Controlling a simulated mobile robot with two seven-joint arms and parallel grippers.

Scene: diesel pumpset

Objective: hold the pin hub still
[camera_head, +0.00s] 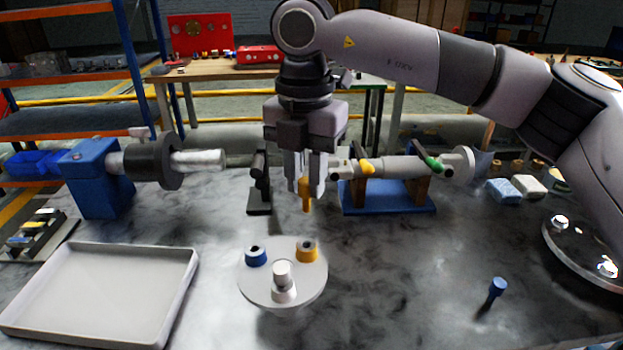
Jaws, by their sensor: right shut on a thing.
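My right gripper (307,188) points down above the middle of the worktop. It is shut on a small orange-yellow pin (307,204), which hangs upright below the fingers, above the bench. Which part is the pin hub is not certain. A dark round flange (154,161) with a pale shaft (197,160) sits on a blue block (97,178) at the left. A round light-grey disc (258,291) stands in front of my gripper. It carries a blue ring, a yellow ring and a white stepped post. My left gripper does not show.
A grey shaft (397,167) with yellow and green clips rests on a blue stand (389,200), just right of my gripper. An empty tray (100,322) lies front left. A blue-headed pin (497,287) stands front right. The front middle-right worktop is mostly clear.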

